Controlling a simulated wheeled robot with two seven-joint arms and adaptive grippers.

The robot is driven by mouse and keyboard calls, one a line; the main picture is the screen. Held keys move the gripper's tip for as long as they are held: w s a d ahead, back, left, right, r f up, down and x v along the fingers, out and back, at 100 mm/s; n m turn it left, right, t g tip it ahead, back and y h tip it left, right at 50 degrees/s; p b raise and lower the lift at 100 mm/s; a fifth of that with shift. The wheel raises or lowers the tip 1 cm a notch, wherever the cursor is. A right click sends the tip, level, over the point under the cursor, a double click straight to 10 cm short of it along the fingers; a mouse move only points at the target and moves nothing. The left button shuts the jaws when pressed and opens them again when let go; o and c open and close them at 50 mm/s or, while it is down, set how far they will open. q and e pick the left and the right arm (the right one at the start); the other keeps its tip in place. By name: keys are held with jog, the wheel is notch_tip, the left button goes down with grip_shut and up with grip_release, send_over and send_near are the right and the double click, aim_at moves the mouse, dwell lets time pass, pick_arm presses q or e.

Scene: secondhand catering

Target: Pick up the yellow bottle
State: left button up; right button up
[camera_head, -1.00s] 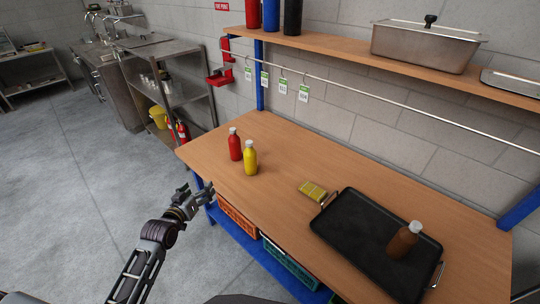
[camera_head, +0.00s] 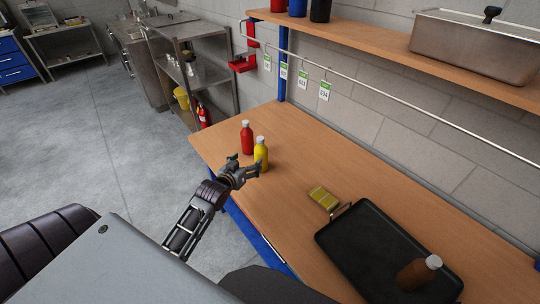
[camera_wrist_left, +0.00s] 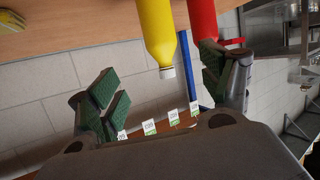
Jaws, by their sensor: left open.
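The yellow bottle (camera_head: 261,154) stands upright with a white cap on the wooden table (camera_head: 320,165). Its lower part is partly behind my left gripper (camera_head: 248,166) in the head view. The left gripper is open and empty, at the table's near edge, close to the bottle. In the left wrist view the picture is upside down, and the yellow bottle (camera_wrist_left: 157,28) shows between the two open fingers. The red bottle (camera_head: 247,138) stands just beside and behind the yellow one. It also shows in the left wrist view (camera_wrist_left: 201,18), partly behind one finger.
A black tray (camera_head: 350,250) with a brown bottle (camera_head: 418,272) on it lies to the right on the table. A yellow sponge-like block (camera_head: 323,198) lies beside the tray. A shelf (camera_head: 370,45) with bottles and a steel pan (camera_head: 475,45) runs above the back.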

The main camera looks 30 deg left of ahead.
aim_at(258, 154)
pick_arm(q)
jog(key=shift+w+f+g, duration=0.4)
jog(key=shift+f+g, duration=0.05)
jog(key=shift+g, duration=0.05)
jog(key=shift+w, duration=0.2)
dwell(0.3)
jog(key=shift+p+x, duration=0.3)
jog(key=shift+x, duration=3.85)
jog(key=shift+a, duration=0.1)
jog(key=shift+p+x, duration=0.4)
jog(key=shift+x, duration=2.2)
jog(key=shift+a+r, duration=0.1)
jog(key=shift+a, duration=0.05)
jog(key=shift+c, duration=0.4)
